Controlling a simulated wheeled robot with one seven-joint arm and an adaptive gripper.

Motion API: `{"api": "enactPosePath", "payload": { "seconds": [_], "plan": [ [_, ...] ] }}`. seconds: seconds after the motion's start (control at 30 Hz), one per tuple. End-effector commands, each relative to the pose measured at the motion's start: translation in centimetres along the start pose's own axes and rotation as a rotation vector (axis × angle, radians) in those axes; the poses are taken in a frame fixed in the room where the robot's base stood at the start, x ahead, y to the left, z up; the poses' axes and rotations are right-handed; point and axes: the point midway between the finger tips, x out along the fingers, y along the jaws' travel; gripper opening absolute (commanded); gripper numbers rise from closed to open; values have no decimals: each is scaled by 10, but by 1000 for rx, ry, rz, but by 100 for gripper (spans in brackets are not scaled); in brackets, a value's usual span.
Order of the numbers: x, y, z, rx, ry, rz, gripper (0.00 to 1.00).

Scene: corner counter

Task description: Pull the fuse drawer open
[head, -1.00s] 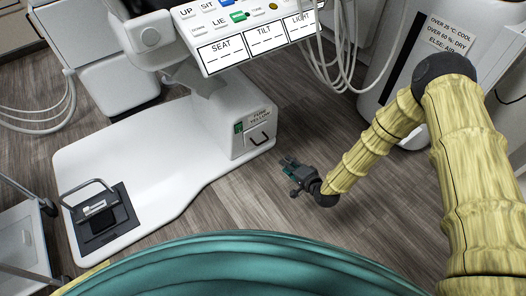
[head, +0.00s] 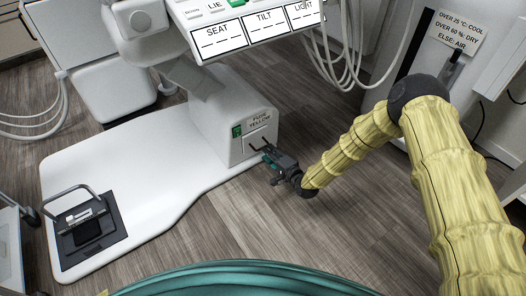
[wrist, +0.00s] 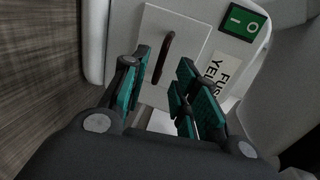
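The fuse drawer is a pale square front (wrist: 188,32) on the white chair-base housing, and it looks closed. Its dark reddish bar handle (wrist: 165,56) stands out from the front in the wrist view. In the head view the drawer front (head: 262,136) is partly hidden by my gripper (head: 267,153). My gripper (wrist: 166,75) is open, with its teal-padded fingers to either side of the handle's line in the wrist view. The handle shows just beyond and between the fingertips. I cannot tell whether a finger touches it.
A green switch (wrist: 243,20) and a fuse label (wrist: 222,78) are beside the drawer. The white base plate (head: 130,165) carries a foot pedal (head: 88,228) at left. A control panel (head: 245,30) overhangs the housing. Open wood floor (head: 235,225) lies in front and right.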

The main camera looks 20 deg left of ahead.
Motion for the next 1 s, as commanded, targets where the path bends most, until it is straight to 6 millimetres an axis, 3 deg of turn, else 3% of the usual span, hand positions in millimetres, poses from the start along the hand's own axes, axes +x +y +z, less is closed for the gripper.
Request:
{"api": "enactPosePath", "payload": {
  "seconds": [0.1,0.3,0.77,0.93,1.0],
  "plan": [
    [21,3,0,-3,0,-2,29],
    [43,2,0,-2,-1,-1,29],
    [52,0,0,-1,0,0,29],
    [52,0,0,-1,0,0,0],
    [52,0,0,-1,0,0,0]
  ]
}}
